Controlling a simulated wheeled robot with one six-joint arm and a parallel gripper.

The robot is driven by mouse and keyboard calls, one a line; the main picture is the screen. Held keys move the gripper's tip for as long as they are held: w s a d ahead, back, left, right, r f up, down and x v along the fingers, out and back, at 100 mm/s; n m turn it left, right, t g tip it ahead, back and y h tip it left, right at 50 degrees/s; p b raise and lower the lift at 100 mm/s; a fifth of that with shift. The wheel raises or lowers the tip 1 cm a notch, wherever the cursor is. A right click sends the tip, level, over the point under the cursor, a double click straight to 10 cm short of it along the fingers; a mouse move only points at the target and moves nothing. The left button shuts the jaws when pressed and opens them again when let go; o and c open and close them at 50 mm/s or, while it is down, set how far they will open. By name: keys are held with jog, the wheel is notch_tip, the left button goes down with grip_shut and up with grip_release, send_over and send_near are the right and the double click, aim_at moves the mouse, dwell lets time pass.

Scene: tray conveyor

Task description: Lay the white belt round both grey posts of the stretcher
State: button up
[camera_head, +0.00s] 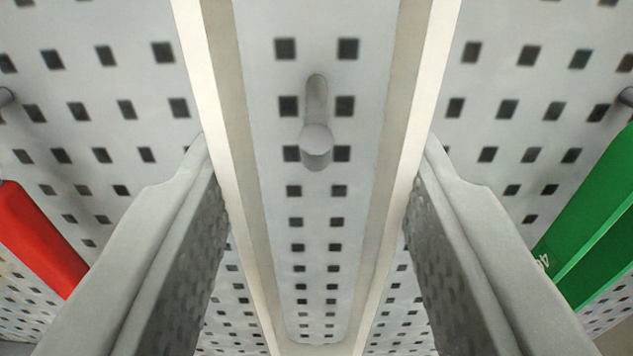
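The white belt (212,62) is a long loop. Its two strands run from the top edge down to a rounded far end at the bottom middle. My gripper (315,138) has one finger outside each strand, with the fingertips against the belt, so it holds the loop between them. A grey post (316,145) with a rounded end stands out from the perforated panel. In the picture it lies midway between the two strands; whether the belt is at its depth I cannot tell. A second post inside the loop is not visible.
A grey perforated panel (110,82) fills the background. Grey pegs show at the left edge (5,97) and right edge (627,97). A red block (38,237) is at lower left and a green block (590,235) with a white marking at lower right.

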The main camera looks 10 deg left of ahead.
jog(key=s+d, duration=0.3)
jog(key=s, duration=1.3)
jog(key=shift+s+d+r, duration=0.15)
jog(key=shift+s+d, duration=0.05)
jog(key=shift+s, duration=0.2)
jog(key=shift+r, duration=0.7)
jog(key=s+d, duration=0.1)
jog(key=s, duration=0.6)
jog(key=shift+s+d, duration=0.2)
jog(key=shift+d, duration=0.05)
dwell(0.3)
